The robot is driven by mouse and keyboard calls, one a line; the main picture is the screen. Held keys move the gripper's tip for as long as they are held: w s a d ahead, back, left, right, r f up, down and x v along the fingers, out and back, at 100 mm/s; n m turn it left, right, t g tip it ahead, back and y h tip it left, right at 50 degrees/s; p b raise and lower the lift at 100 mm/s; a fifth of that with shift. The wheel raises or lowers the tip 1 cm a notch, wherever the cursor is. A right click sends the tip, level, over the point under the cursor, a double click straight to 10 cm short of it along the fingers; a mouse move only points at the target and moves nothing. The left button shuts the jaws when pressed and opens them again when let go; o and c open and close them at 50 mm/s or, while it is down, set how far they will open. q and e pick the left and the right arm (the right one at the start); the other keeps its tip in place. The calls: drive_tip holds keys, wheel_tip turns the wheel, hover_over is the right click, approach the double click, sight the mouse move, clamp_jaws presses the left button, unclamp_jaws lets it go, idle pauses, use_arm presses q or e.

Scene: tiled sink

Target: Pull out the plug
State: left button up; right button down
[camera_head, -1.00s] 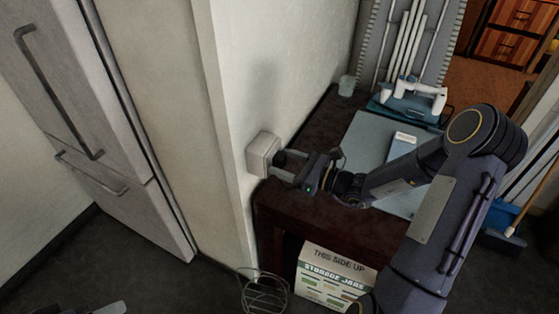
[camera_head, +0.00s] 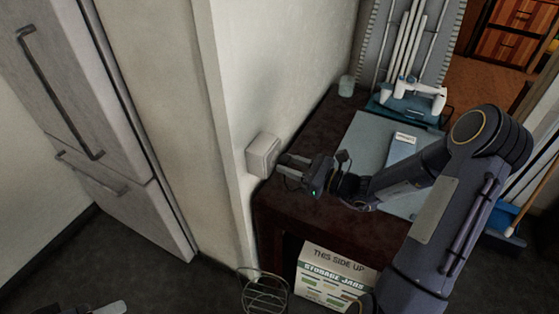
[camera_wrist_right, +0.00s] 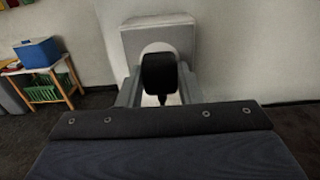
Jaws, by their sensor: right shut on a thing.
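The white wall socket box (camera_head: 262,155) is fixed to the wall near its corner. My right gripper (camera_head: 286,168) is to the right of it, fingers pointing at the box, with a visible gap between fingertips and box. It is shut on the black plug (camera_wrist_right: 160,74), which shows between the two fingers in the right wrist view, in front of the socket box (camera_wrist_right: 158,35). In the head view the plug is mostly hidden by the fingers.
A dark table (camera_head: 310,207) stands below the right gripper, with a grey board (camera_head: 374,143) on it. A storage jars box (camera_head: 336,274) and a wire basket (camera_head: 264,292) are beneath and in front. A fridge (camera_head: 110,150) stands at left.

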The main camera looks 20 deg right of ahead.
sight(289, 165)
drive_tip(key=shift+p+v, duration=0.4)
drive_tip(key=shift+v, duration=1.9)
